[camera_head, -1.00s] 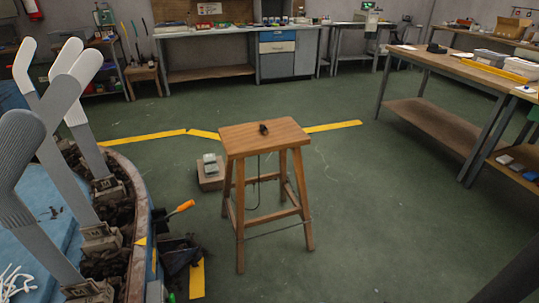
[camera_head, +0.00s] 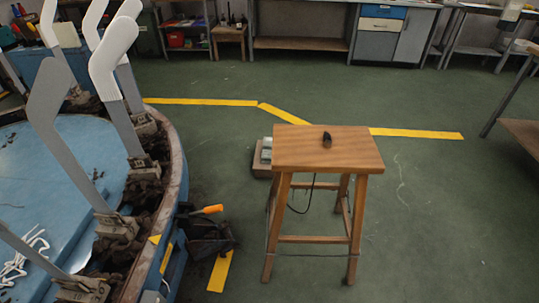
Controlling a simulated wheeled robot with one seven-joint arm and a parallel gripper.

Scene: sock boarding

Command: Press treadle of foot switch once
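No part is plainly readable as a foot switch with a treadle. A small pale grey-green object (camera_head: 266,150) sits on a brown block (camera_head: 261,171) on the floor behind the stool's left side; it may be the foot switch, but the stool partly hides it. My gripper is not in view.
The round boarding machine (camera_head: 176,170) with upright leg-shaped forms (camera_head: 110,60) fills the left. A dark item with an orange handle (camera_head: 208,210) lies beside it. Yellow tape (camera_head: 415,133) crosses the green floor, which is open at right. Benches (camera_head: 300,43) line the back.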

